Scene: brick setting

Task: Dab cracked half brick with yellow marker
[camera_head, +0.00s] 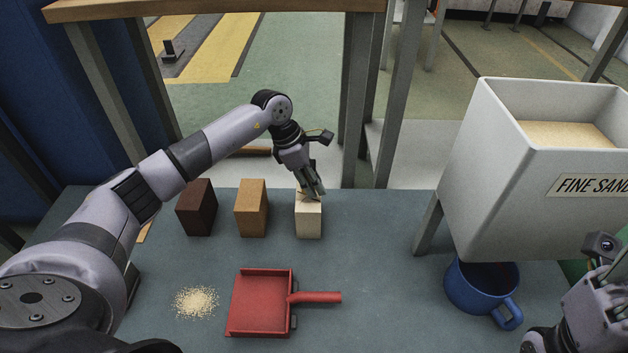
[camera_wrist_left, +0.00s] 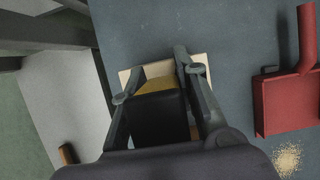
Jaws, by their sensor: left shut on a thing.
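Three half bricks stand in a row on the table: a dark brown one (camera_head: 197,208), an orange-brown one (camera_head: 251,208) and a cream one (camera_head: 308,219). My left gripper (camera_head: 315,192) points down at the top of the cream brick. In the left wrist view, its fingers (camera_wrist_left: 152,85) are shut on the marker (camera_wrist_left: 160,115), black with a yellow end. The cream brick (camera_wrist_left: 196,62) shows right behind the marker; I cannot tell whether they touch. No crack can be made out clearly. My right gripper (camera_head: 602,290) is at the lower right edge, partly cut off.
A red dustpan (camera_head: 258,305) lies at the front, with spilled sand (camera_head: 195,301) to its left. A blue mug (camera_head: 480,290) stands under a large grey hopper (camera_head: 490,180) labelled FINE SAND at the right. The table (camera_head: 385,250) is clear between the cream brick and the hopper.

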